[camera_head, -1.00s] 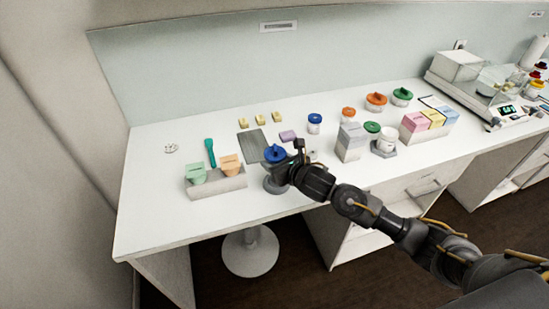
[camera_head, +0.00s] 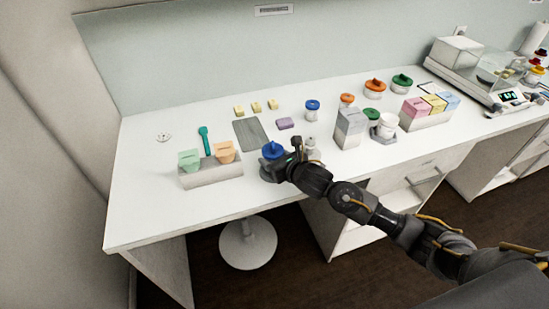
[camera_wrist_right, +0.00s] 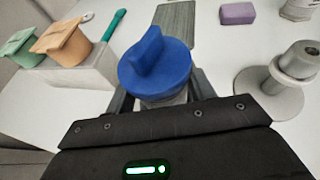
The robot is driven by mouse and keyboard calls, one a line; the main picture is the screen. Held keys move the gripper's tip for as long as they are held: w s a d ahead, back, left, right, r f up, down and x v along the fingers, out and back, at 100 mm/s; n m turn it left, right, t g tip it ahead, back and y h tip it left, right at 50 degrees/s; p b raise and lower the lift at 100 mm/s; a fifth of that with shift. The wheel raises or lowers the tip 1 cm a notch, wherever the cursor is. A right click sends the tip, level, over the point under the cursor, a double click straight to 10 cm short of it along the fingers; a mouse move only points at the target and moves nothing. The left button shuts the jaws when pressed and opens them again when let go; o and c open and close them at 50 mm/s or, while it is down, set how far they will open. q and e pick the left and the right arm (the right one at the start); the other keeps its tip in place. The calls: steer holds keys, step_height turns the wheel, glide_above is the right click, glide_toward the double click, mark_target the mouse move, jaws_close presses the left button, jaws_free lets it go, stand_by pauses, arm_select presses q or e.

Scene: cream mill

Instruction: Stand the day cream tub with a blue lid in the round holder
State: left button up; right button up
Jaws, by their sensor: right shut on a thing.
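The day cream tub with a blue lid (camera_head: 272,149) is upright in my right gripper (camera_head: 280,164), near the front edge of the table. In the right wrist view the blue lid (camera_wrist_right: 156,66) sits between the jaws and hides most of the tub's body. My left gripper is not in view.
A tray (camera_head: 212,176) with green and orange cartons stands to the left. A grey metal piece with a round base (camera_wrist_right: 268,97) stands close on the right. Another blue-lidded tub (camera_head: 312,110) and a grey carton (camera_head: 350,128) stand further back. The front-left table is clear.

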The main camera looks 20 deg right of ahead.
steer(key=shift+s+b, duration=0.1)
steer(key=shift+b, duration=0.3)
stand_by(1.1)
steer(key=shift+f+b, duration=0.7)
steer(key=shift+b, duration=0.2)
stand_by(0.7)
steer(key=shift+f+b, duration=0.35)
steer(key=shift+b, duration=0.35)
stand_by(1.1)
steer(key=o, duration=1.3)
steer(key=shift+s+d, duration=0.1)
steer(key=shift+s, duration=0.05)
steer(key=b+v, duration=0.2)
steer(key=v, duration=0.7)
steer(key=shift+s+r, duration=0.1)
steer(key=shift+s, duration=0.05)
steer(key=shift+s+d+r, duration=0.2)
steer(key=shift+s+r, duration=0.05)
steer(key=shift+s, duration=0.3)
